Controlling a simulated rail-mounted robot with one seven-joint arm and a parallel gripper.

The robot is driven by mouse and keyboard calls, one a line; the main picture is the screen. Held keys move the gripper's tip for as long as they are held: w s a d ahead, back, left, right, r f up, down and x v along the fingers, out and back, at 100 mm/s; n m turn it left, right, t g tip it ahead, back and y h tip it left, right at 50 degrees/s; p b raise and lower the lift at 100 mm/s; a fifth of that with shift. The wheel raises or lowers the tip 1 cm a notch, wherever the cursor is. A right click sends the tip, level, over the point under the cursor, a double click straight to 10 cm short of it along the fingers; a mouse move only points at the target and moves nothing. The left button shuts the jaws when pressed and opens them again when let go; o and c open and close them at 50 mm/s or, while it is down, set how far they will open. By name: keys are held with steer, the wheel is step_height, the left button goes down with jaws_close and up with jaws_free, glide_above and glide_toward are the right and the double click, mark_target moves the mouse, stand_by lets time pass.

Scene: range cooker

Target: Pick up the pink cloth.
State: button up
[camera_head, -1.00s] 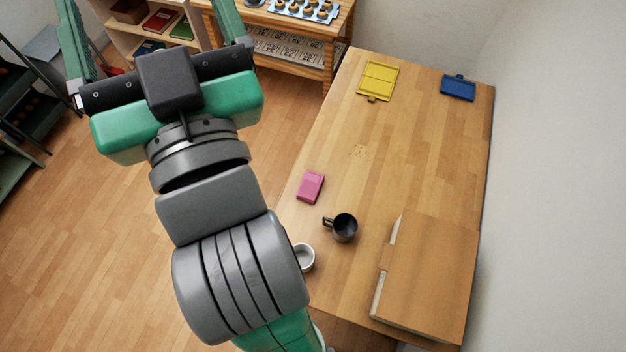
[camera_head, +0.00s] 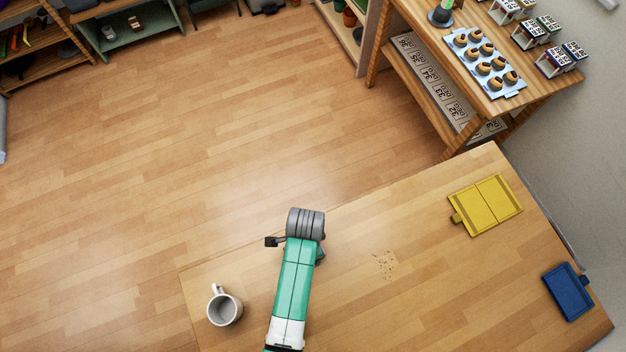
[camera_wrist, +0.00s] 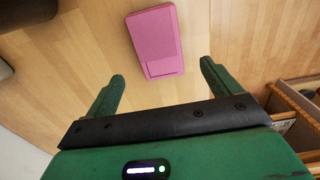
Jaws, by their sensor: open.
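The pink cloth (camera_wrist: 157,38) is a flat, folded, block-like rectangle on the wooden surface in the wrist view. It lies just ahead of my gripper (camera_wrist: 162,71), roughly in line with the gap between the two green fingers. The fingers are spread wide with nothing between them, and I see no contact with the cloth. In the head view the cloth is not visible, and my arm covers part of the table. My gripper is mostly hidden there too, beyond the grey wrist.
A pale mug (camera_head: 224,309) stands on the table (camera_head: 420,290) left of my arm. A yellow tray (camera_head: 487,204) and a blue tray (camera_head: 568,292) lie to the right. A dark rounded object (camera_wrist: 26,11) shows upper left in the wrist view.

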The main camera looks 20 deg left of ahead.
step_height(320, 180, down, 7)
steer(key=shift+s+a+f+b, duration=0.1)
steer(key=shift+s+a+b, duration=0.05)
steer(key=shift+b, duration=0.15)
steer(key=c, duration=1.1)
steer(key=shift+o, duration=0.2)
step_height(320, 180, up, 10)
steer(key=shift+f+p, duration=0.2)
steer(key=shift+p, duration=0.45)
steer(key=shift+r, duration=0.3)
steer(key=shift+o, duration=0.5)
